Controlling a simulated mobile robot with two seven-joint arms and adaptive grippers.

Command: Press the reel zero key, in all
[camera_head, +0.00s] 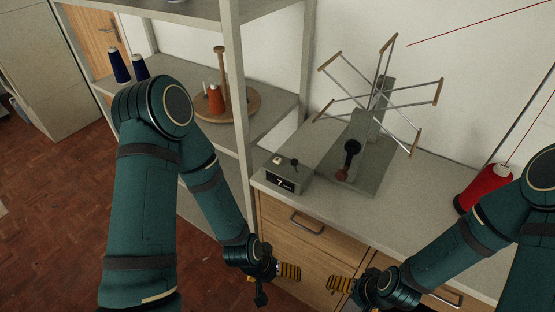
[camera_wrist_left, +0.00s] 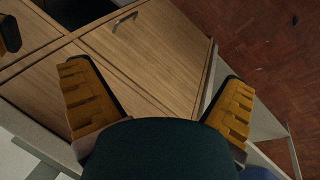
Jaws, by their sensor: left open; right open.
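A grey counter box (camera_head: 288,174) stands on the worktop, with a dark display showing a 7 on its front. A small pale key (camera_head: 278,160) and a short black toggle (camera_head: 295,163) are on its top. Neither touches the box.
A shelf post (camera_head: 233,90) rises just left of the box. A red cone (camera_head: 484,187) stands on the worktop at right. Bare worktop (camera_head: 400,205) lies between reel and red cone.

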